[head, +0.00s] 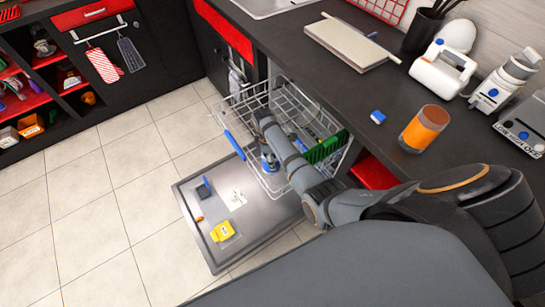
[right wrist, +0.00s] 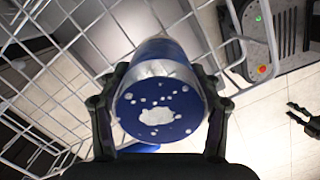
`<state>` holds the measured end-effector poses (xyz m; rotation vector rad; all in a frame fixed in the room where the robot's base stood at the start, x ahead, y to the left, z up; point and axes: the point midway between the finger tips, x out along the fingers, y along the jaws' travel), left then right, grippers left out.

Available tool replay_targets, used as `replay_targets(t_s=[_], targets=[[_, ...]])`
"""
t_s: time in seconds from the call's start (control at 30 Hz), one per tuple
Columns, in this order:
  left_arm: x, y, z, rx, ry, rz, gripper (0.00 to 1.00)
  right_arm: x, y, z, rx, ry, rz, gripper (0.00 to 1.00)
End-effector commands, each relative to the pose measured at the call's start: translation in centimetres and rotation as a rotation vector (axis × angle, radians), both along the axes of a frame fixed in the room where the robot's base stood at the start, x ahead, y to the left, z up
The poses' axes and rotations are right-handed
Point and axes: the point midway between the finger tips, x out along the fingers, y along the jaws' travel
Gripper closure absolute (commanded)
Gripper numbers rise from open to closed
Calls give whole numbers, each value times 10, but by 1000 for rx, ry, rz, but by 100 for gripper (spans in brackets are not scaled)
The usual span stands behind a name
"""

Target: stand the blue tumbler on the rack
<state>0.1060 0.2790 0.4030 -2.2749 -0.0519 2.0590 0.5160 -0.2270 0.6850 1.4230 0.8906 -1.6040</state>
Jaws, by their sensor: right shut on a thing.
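The blue tumbler (right wrist: 158,105) is between the two fingers of my right gripper (right wrist: 158,112) in the right wrist view, which is shut on it. The end facing the camera is blue with white spots and a white patch. In the head view, the tumbler (head: 269,164) shows small beneath my right gripper (head: 266,156), over the near side of the pulled-out white wire rack (head: 250,95). Rack wires (right wrist: 60,60) run beside and behind it in the wrist view; I cannot tell whether they touch. My left gripper (right wrist: 291,110) appears small at the right edge there, its fingers apart.
The dishwasher door (head: 190,215) lies open under the rack, with a yellow item (head: 222,232) on it. Green plates (head: 328,146) stand at the rack's right side, by my arm. An orange glass (head: 424,129) and a blue block (head: 378,117) are on the dark counter (head: 300,40).

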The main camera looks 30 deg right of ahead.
Motion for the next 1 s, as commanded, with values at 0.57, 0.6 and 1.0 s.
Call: replay_targets(t_s=[0.57,0.6,1.0], targets=[[0,0,0,0,0,0,60,0,0,0,0,0,0,14],[0,0,2,0,0,0,60,0,0,3,0,0,0,14],[0,0,12,0,-1,0,60,5,10,91,1,-3,0,14]])
